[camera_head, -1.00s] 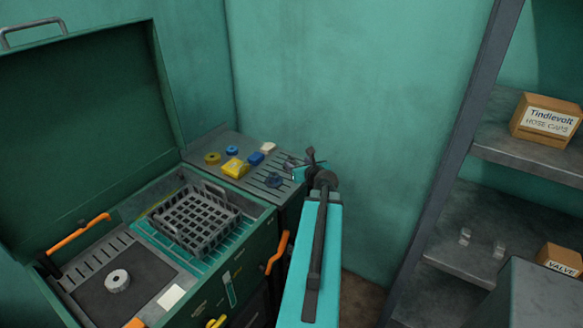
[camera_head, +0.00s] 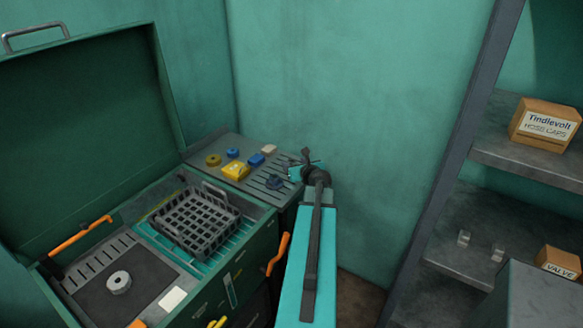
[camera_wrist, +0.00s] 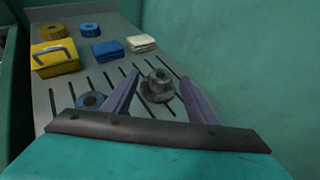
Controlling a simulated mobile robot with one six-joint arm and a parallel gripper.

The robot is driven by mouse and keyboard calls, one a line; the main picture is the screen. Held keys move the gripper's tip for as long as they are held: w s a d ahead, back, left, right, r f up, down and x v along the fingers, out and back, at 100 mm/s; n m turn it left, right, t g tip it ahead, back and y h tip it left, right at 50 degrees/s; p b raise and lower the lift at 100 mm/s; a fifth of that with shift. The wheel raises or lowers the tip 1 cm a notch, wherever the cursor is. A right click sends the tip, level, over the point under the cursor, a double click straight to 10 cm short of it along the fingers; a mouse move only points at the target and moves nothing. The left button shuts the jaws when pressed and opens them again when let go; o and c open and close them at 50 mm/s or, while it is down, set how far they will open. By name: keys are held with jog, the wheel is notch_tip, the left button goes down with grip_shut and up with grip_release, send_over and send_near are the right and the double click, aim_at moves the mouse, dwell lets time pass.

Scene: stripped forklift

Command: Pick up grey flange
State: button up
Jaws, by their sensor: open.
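The grey flange (camera_wrist: 157,87) is a dark grey round part with a wider base and a narrower top with a hole. It sits on the slotted grey bench top (camera_wrist: 120,57) in the wrist view. My gripper (camera_wrist: 160,75) is open, with one purple-grey finger to the left of the flange and one to the right. I cannot tell whether either finger touches it. In the head view my gripper (camera_head: 295,161) is at the bench's right end, near the wall, and I cannot make out the flange there.
A dark blue round part (camera_wrist: 92,101) lies just left of my left finger. The green wall (camera_wrist: 240,60) is close on the right. A black basket (camera_head: 197,219) sits in the open green chest.

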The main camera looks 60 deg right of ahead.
aim_at(292, 161)
jog(key=shift+f+p+x, duration=0.15)
jog(key=shift+p+x, duration=0.35)
jog(key=shift+x, duration=0.8)
jog(key=shift+f+p+x, duration=0.1)
jog(key=shift+p+x, duration=0.35)
jog(key=shift+x, duration=0.8)
jog(key=shift+s, duration=0.1)
grip_shut()
jog(key=shift+r, duration=0.15)
